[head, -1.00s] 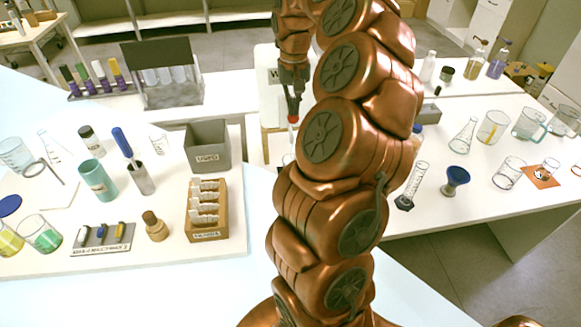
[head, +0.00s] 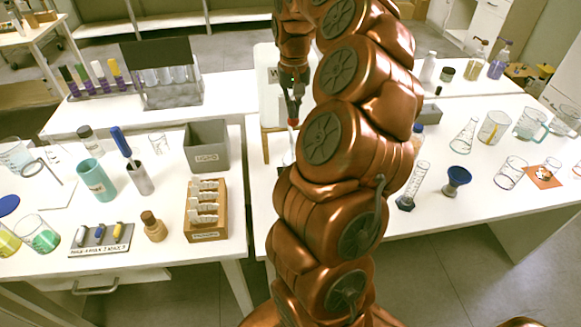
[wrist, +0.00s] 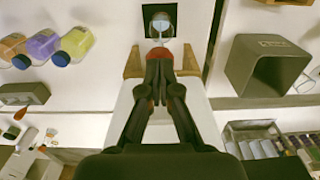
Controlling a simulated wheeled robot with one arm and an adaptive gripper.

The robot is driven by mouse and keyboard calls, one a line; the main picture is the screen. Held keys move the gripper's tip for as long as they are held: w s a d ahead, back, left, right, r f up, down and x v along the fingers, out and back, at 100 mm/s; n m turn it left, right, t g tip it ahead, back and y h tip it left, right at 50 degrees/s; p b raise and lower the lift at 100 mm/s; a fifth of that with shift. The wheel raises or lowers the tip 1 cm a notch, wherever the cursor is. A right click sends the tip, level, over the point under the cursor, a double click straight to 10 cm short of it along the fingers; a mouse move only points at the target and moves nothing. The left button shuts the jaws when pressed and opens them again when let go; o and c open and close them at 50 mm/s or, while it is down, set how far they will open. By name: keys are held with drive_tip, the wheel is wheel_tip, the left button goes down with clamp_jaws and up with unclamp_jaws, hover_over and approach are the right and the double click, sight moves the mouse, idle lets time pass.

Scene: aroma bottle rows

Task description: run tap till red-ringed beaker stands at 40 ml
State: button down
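My gripper (head: 292,92) points down at the white dispenser, just above a small red tap part (head: 293,122). In the wrist view my gripper's fingers (wrist: 160,58) are drawn together, with the red part at their tips; a grip on it is not clear. A clear round vessel (wrist: 161,24) shows beyond the fingertips. In the head view a clear vessel (head: 287,158) below the tap is mostly hidden by my arm. Its red ring and its water level cannot be made out. The white dispenser (head: 268,85) stands on a wooden stand (head: 266,147).
A grey bin (head: 207,147) and a wooden rack (head: 207,225) stand left of the tap. A graduated cylinder (head: 412,187), a blue funnel-like piece (head: 456,180) and several glass vessels stand on the right table. A gap separates the left and right tables.

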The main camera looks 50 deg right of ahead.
drive_tip(key=shift+f+b, duration=0.75)
drive_tip(key=shift+f, duration=0.3)
drive_tip(key=shift+r, duration=0.5)
idle(1.9)
drive_tip(key=shift+r+p, duration=1.4)
drive_tip(key=shift+r, duration=2.55)
